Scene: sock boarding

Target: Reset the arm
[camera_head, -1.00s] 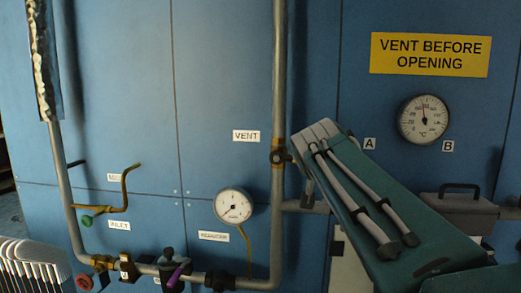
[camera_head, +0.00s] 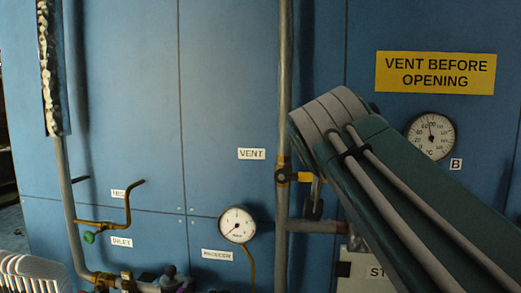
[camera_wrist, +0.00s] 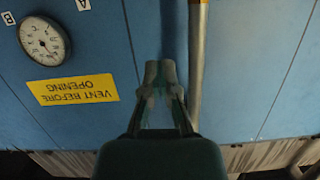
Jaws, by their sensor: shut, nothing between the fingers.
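My gripper (camera_wrist: 160,72) shows in the wrist view, its two fingertips close together with nothing between them. It points at the blue panel, just left of a vertical pipe (camera_wrist: 198,50). The wrist picture shows the panel upside down. In the head view my arm rises from the lower right and covers part of the panel; the gripper itself is hidden there.
The blue panel (camera_head: 120,90) carries a vertical pipe (camera_head: 284,60), a VENT label (camera_head: 251,154), a small gauge (camera_head: 237,225) and a temperature gauge (camera_head: 431,135). A yellow sign (camera_head: 436,73) hangs above it. Valves and pipes (camera_head: 105,278) run along the lower left.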

